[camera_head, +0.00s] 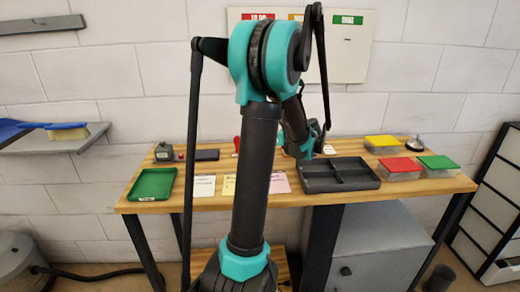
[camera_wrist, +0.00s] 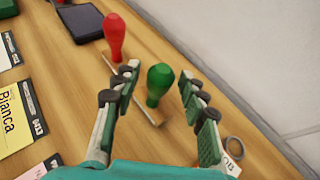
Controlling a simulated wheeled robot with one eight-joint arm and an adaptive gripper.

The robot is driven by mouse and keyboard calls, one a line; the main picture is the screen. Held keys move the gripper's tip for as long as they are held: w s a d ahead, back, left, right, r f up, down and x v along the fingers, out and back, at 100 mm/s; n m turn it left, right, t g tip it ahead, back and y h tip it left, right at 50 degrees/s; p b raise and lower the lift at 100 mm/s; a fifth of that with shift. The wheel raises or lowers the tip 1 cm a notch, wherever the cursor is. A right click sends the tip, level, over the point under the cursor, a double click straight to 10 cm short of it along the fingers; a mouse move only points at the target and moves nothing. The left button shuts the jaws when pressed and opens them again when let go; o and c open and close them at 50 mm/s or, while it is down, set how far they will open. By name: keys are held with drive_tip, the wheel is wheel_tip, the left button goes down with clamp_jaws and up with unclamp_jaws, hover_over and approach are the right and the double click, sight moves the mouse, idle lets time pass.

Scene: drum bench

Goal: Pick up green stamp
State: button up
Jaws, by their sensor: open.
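My gripper is open and holds nothing. In the head view my own arm blocks the middle of the bench, and I cannot make out the green stamp there.
A red stamp (camera_wrist: 114,38) stands just beyond the left finger. A dark pad (camera_wrist: 82,22), a metal ring (camera_wrist: 233,147) and name cards (camera_wrist: 18,118) lie nearby. A dark divided tray (camera_head: 340,174), lidded boxes (camera_head: 400,168) and a green tray (camera_head: 152,184) are on the bench. A wall stands behind.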

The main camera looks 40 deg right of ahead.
drive_tip(key=x, duration=0.4)
drive_tip(key=shift+w+a, duration=0.1)
drive_tip(key=shift+w, duration=0.1)
drive_tip(key=shift+c, duration=0.6)
clamp_jaws()
